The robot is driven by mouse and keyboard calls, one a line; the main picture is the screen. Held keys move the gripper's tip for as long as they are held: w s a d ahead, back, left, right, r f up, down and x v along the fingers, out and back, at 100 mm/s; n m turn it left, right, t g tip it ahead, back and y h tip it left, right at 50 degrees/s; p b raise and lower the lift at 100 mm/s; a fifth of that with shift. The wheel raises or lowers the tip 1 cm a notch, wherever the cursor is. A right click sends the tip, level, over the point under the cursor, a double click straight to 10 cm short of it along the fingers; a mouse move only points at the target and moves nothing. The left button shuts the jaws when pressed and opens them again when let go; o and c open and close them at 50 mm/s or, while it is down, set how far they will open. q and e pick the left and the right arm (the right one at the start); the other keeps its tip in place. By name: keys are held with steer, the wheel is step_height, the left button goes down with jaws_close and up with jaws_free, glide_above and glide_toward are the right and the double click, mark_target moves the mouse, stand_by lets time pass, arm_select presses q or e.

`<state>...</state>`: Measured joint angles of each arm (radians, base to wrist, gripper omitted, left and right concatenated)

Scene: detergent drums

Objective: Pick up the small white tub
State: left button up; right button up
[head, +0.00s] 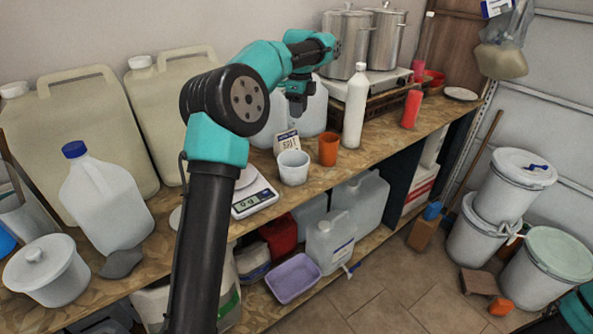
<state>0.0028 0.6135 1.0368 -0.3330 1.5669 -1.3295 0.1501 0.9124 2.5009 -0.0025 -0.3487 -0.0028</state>
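A small white open tub (293,168) stands upright on the wooden worktop, in front of a small printed card (287,141) and left of an orange cup (328,149). A larger white lidded pot (46,272) stands at the far left of the worktop. My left gripper (297,104) is above and behind the small tub, pointing down, apart from it. Its dark fingers are too small to tell whether they are open or shut, and nothing shows held in it. My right gripper is not in view.
A digital scale (252,201) sits left of the tub, partly behind my arm. A white bottle (355,110) stands to the right. Translucent canisters (83,140) line the wall. A lower shelf holds a purple tray (293,279). White buckets (513,187) stand on the floor at right.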

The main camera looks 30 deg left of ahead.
arm_select(q)
steer(key=shift+f, duration=0.1)
glide_above(297, 158)
steer(key=f, duration=1.2)
steer(key=shift+w, duration=0.2)
steer(key=shift+f, duration=0.15)
steer(key=shift+s+f, duration=0.2)
steer(key=shift+f, duration=2.25)
steer(key=shift+c, duration=0.5)
jaws_close()
